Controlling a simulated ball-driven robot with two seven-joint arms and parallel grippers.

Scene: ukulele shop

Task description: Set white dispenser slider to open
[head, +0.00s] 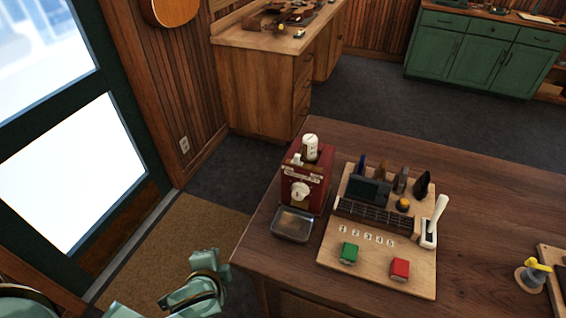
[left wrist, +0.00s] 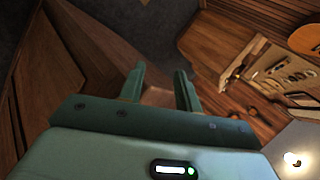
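A red dispenser (head: 305,180) stands on the wooden table, with a white round knob (head: 299,192) on its front and a white cylindrical piece (head: 310,148) on top. A metal tray (head: 293,224) sits at its foot. I cannot tell which white part is the slider or how it is set. My left arm shows mint-green at the bottom left of the head view, left of the table and apart from the dispenser. In the left wrist view, my left gripper (left wrist: 160,78) has its two fingers apart with nothing between them. My right gripper is not in view.
A wooden board (head: 325,250) right of the dispenser holds a green button (head: 349,253), a red button (head: 399,269), a white lever (head: 437,218) and several dark upright pieces. The table's left edge lies between my left arm and the dispenser.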

